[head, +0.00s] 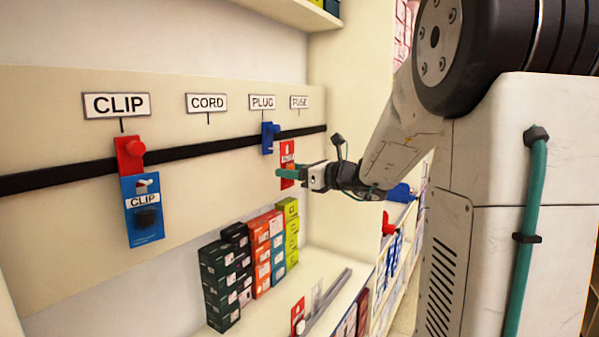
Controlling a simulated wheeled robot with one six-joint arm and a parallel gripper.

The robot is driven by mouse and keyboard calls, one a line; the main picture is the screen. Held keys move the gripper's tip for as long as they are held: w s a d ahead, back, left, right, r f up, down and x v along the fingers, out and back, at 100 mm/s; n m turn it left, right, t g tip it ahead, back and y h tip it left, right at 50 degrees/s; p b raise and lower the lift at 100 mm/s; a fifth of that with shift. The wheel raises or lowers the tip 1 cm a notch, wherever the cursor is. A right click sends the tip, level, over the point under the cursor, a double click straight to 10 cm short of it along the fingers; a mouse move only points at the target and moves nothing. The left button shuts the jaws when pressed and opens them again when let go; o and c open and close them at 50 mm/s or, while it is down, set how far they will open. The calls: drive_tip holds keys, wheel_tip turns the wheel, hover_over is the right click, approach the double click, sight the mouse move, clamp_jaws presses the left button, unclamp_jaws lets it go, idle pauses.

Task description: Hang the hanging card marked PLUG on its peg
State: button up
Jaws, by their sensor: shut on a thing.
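My gripper (284,173) is shut on a red card (288,150) and holds it upright in front of the board. The print on the card is too small to read. The PLUG label (262,102) is on the board, with a blue peg (268,138) below it on the black rail. The card is below and to the right of this peg in the picture; how far it stands from the board I cannot tell. No card shows on the blue peg.
A red peg (130,155) under the CLIP label holds a blue CLIP card (143,212). CORD (206,102) and FUSE (299,102) labels flank PLUG. Stacked boxes (264,252) stand on the shelf below, with another red card (298,317) at its front.

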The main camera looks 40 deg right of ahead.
drive_tip(key=shift+f+x, duration=0.2)
drive_tip(key=shift+x, duration=0.75)
drive_tip(key=shift+f+x, duration=0.25)
drive_tip(key=shift+x, duration=0.75)
drive_tip(key=o, duration=0.8)
drive_tip(key=shift+o, duration=0.2)
drive_tip(key=shift+s, duration=0.1)
drive_tip(key=v, duration=0.7)
drive_tip(key=shift+s, duration=0.35)
drive_tip(key=shift+d, duration=0.1)
